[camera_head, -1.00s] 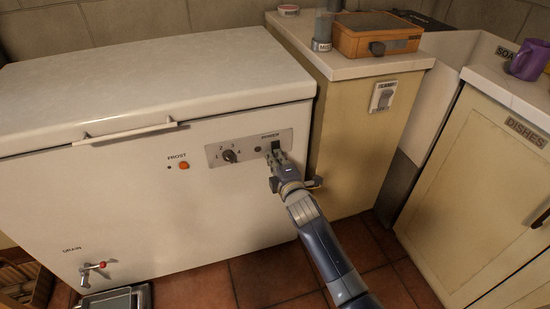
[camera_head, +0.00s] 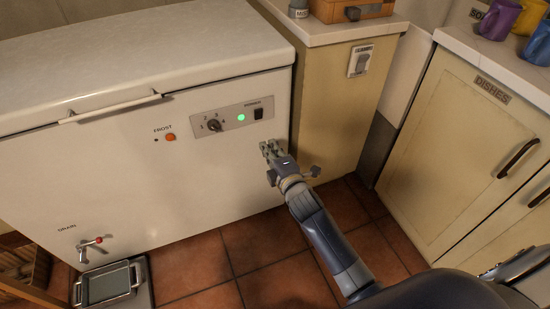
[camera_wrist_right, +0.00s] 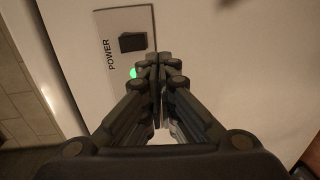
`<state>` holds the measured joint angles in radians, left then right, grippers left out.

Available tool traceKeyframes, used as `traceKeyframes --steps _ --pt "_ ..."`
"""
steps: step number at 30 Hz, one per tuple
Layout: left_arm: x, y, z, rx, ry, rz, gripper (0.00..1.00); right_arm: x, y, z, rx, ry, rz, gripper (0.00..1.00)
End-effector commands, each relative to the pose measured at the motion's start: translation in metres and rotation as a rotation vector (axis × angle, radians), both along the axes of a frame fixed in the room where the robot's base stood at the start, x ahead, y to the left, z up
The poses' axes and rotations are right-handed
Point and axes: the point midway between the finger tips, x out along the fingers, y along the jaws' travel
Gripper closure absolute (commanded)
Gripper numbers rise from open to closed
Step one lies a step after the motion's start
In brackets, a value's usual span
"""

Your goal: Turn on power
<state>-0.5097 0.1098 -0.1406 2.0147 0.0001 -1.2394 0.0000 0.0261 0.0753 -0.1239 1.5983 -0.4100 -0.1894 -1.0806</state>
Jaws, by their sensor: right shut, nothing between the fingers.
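The white chest freezer (camera_head: 170,200) has a control panel on its front with a dial (camera_head: 214,125), a lit green light (camera_head: 241,118) and a black power switch (camera_head: 258,114). In the right wrist view the power switch (camera_wrist_right: 133,42) sits beside the word POWER, and the green light (camera_wrist_right: 134,73) shows partly behind the fingers. My right gripper (camera_head: 268,146) is shut and empty, just below the switch and apart from it; its closed fingers also show in the right wrist view (camera_wrist_right: 159,60). My left gripper is not in view.
A cream cabinet (camera_head: 335,110) with a wall switch (camera_head: 361,61) stands right of the freezer. A dishes cabinet (camera_head: 450,130) is farther right. A drain tap (camera_head: 90,245) is low on the freezer, above a tray (camera_head: 150,285). Tiled floor is free in front.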

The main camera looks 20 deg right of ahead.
Motion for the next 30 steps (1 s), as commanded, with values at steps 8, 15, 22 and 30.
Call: traceKeyframes --steps 8,15,22,30 --pt "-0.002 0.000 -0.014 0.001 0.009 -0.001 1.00 -0.037 -0.001 -0.004 0.002 0.000 0.000 1.00" --pt "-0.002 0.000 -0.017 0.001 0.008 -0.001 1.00 -0.042 -0.001 -0.005 0.001 -0.001 0.000 1.00" --pt "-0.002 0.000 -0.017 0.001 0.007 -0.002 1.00 -0.042 -0.001 -0.005 0.001 -0.001 0.000 1.00" --pt "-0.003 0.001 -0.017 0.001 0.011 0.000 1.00 -0.048 -0.004 -0.015 0.042 0.036 -0.017 1.00"
